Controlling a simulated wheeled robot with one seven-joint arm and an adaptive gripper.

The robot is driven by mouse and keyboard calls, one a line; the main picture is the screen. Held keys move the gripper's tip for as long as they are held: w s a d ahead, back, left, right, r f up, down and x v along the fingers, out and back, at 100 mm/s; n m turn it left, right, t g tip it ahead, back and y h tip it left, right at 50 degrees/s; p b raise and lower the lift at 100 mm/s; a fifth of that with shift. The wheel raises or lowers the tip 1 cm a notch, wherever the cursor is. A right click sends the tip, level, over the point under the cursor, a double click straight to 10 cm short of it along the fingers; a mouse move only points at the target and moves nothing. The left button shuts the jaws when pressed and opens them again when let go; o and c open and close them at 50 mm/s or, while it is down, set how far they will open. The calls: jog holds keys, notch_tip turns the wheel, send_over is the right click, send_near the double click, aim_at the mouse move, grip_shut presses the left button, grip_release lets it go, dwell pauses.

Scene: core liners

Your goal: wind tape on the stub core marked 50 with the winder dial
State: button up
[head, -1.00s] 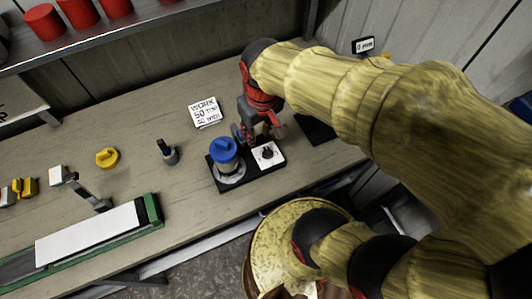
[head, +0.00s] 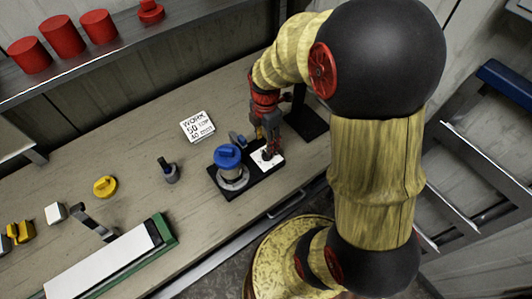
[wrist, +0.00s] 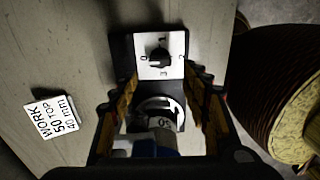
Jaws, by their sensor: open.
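The winder base (head: 222,193) is a black block on the bench. It carries a pale core (head: 233,177) with a blue cap (head: 228,155) and a white dial plate (head: 275,164). In the wrist view the dial plate (wrist: 175,69) has marks 0 to 3 around a black dial knob (wrist: 159,57); I cannot surely read its pointer. My gripper (head: 266,146) is over the dial end. In the wrist view my gripper (wrist: 164,82) is open and empty, its fingers either side of the winder.
A work card (head: 197,127) reads WORK, 50 TOP, 40 mm. A dark upright tool (head: 168,170), a yellow knobbed piece (head: 105,187) and a white block (head: 55,213) lie left. A green-edged white strip (head: 105,262) is in front. Red cylinders (head: 95,28) stand on the shelf.

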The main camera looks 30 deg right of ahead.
notch_tip(320, 180, down, 8)
jog(key=shift+r+b, duration=0.15)
jog(key=shift+b, duration=0.7)
jog(key=c, duration=1.1)
jog(key=shift+c, duration=0.3)
